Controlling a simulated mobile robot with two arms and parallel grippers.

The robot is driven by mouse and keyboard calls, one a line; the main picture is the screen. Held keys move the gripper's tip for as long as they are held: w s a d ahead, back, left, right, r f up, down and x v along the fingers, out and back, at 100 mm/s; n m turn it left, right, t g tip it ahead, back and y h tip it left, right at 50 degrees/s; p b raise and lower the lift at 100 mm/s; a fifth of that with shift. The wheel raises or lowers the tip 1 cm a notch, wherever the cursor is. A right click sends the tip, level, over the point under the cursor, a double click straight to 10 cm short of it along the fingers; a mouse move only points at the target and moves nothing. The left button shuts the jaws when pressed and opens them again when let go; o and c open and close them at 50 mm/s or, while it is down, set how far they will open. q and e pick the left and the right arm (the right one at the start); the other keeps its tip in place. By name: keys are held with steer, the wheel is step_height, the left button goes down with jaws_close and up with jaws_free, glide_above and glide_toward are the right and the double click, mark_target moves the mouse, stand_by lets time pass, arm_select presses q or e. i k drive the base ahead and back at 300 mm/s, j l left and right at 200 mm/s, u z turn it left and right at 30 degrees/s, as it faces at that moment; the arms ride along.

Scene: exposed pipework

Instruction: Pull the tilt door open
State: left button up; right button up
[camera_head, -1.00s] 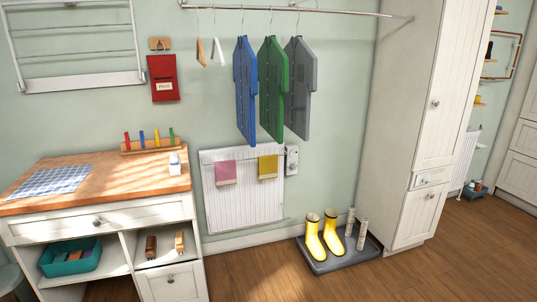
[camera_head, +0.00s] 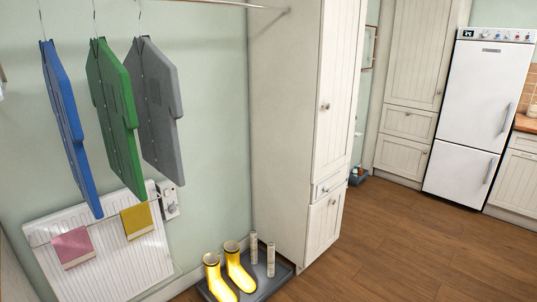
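I cannot tell for sure which front is the tilt door. The tall white cabinet (camera_head: 285,150) stands in the middle of the view. It has a long upper door (camera_head: 338,90) with a round knob, a small drawer front (camera_head: 330,184) below it, and a lower door (camera_head: 322,226) with a small knob. All of these look shut. Neither of my grippers is in view.
Yellow boots (camera_head: 238,268) stand on a grey tray (camera_head: 282,270) left of the cabinet's foot. Shirts (camera_head: 118,115) hang above a white radiator (camera_head: 105,250). A white fridge (camera_head: 482,110) stands at the back right. The wooden floor (camera_head: 400,240) is clear on the right.

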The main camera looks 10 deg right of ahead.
mark_target(324, 216)
steer(key=i+l+z, duration=0.15)
steer(key=i, duration=0.35)
steer(key=i+l+z, duration=0.15)
steer(key=i, duration=0.4)
steer(key=l, duration=0.15)
